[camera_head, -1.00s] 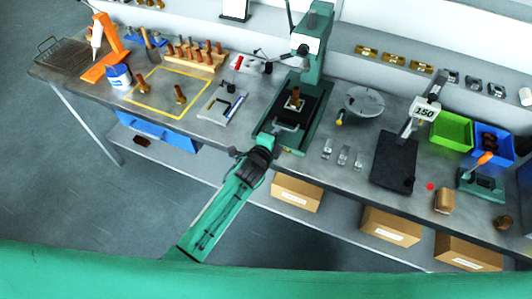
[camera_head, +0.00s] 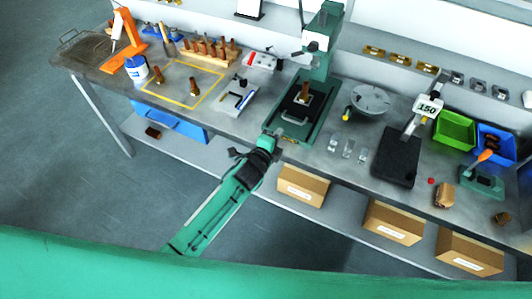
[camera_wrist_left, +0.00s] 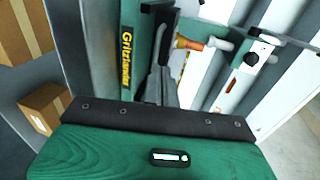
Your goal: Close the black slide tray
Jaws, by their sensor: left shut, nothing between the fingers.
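The black slide tray (camera_head: 290,104) lies in the green press base (camera_head: 296,134) on the bench, with a light bar handle (camera_head: 294,117) at its front. A brown-topped part (camera_head: 304,91) stands on it. My left gripper (camera_head: 279,136) is at the front edge of the press base, in front of the handle and apart from it. It is shut and empty. In the left wrist view the dark fingers (camera_wrist_left: 160,75) point toward the press, whose labelled green side (camera_wrist_left: 127,60) shows beside them. My right gripper is not in view.
A grey slotted plate (camera_head: 371,99) and a black-based gauge stand (camera_head: 395,158) are right of the press. A small vise-like fixture (camera_head: 237,100) is on its left. Cardboard boxes (camera_head: 303,184) sit on the shelf below. Open floor lies in front of the bench.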

